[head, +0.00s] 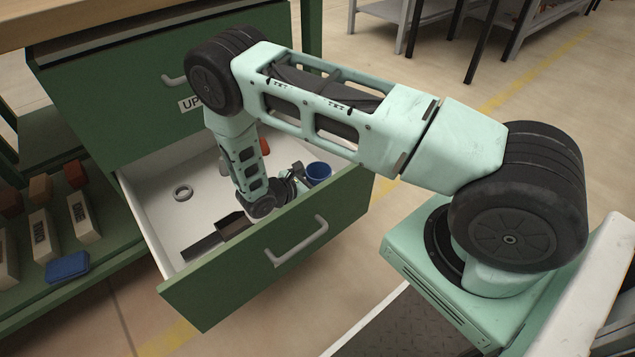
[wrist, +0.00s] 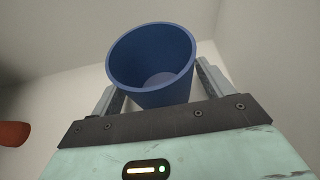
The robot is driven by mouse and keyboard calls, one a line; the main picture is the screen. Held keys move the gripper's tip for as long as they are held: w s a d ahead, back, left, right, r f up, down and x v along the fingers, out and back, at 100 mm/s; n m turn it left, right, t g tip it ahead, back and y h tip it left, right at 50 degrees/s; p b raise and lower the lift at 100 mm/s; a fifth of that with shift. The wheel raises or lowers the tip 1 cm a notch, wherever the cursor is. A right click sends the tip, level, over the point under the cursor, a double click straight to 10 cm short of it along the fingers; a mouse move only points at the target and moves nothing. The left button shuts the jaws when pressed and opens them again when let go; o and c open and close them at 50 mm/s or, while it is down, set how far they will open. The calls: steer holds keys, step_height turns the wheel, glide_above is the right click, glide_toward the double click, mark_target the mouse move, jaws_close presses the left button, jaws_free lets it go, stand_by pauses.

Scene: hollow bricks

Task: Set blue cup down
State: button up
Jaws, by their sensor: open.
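The blue cup (head: 318,171) is inside the open drawer, near its right end, and looks upright. In the wrist view the blue cup (wrist: 150,75) is between the two fingers, with its open rim facing the camera and its inside empty. My gripper (head: 298,178) is low in the drawer beside the cup, partly hidden by the drawer front and my arm. In the wrist view my gripper (wrist: 158,82) has its fingers apart, one on each side of the cup. The cup's base is hidden in the head view.
The green drawer (head: 272,262) has a white floor holding a grey ring (head: 183,192) and a dark tool-like object (head: 215,236). A red-orange item (head: 264,147) lies behind my arm. A shelf at left carries boxes and a blue block (head: 68,267). The drawer's left floor has free room.

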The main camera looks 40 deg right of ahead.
steer(key=p+v, duration=0.3)
steer(key=v, duration=0.9)
steer(key=shift+r, duration=0.1)
